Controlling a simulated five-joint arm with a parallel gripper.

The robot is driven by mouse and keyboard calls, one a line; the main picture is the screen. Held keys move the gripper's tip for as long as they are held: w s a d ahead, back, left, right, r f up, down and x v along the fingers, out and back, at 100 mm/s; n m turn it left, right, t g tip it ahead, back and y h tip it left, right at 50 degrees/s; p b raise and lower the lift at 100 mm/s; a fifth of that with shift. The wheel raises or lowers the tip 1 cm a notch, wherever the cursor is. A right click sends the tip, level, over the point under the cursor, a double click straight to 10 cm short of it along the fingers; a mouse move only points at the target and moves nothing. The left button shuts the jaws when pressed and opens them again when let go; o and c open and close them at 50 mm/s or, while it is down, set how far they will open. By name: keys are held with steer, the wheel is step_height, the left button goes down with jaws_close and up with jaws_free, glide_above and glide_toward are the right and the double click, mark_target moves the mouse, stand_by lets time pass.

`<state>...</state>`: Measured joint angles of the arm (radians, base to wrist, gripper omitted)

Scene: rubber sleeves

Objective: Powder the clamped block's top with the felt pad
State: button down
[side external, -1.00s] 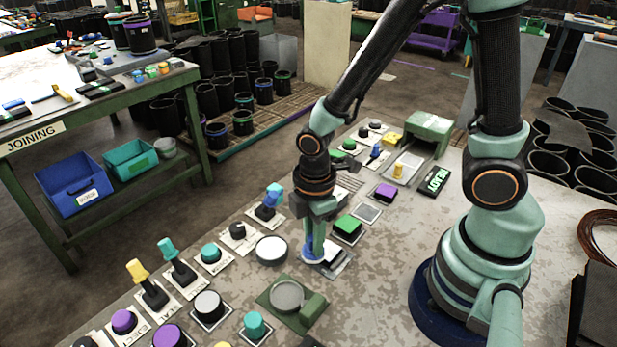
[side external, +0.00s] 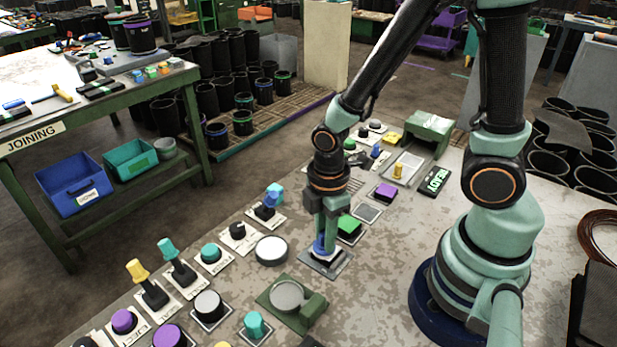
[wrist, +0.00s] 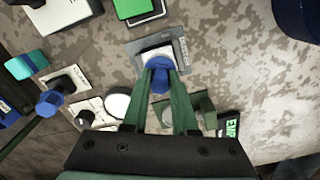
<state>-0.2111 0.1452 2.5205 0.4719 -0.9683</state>
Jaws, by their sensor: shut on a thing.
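My gripper (side external: 322,245) is shut on a blue piece, which I take as the felt pad with its grip (wrist: 158,75). The pad is over a pale square block (wrist: 150,53) on a grey plate (wrist: 182,62). The plate also shows in the side view (side external: 338,266). The pad hides part of the block's top. I cannot tell whether the pad touches it. The pad's underside is hidden. A round dish with a pale top (side external: 271,250) stands to the left of the plate. A green fixture with a grey disc (side external: 287,296) is nearer the camera.
A green button box (side external: 349,228) stands close behind the plate. Several knobs and levers, such as a blue one (side external: 266,208), line the bench's left side. The bench between the plate and my base is clear.

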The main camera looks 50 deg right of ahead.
steer(key=shift+s+d+f, duration=0.1)
steer(key=shift+s+d, duration=0.05)
steer(key=shift+d, duration=0.15)
steer(key=shift+r, duration=3.55)
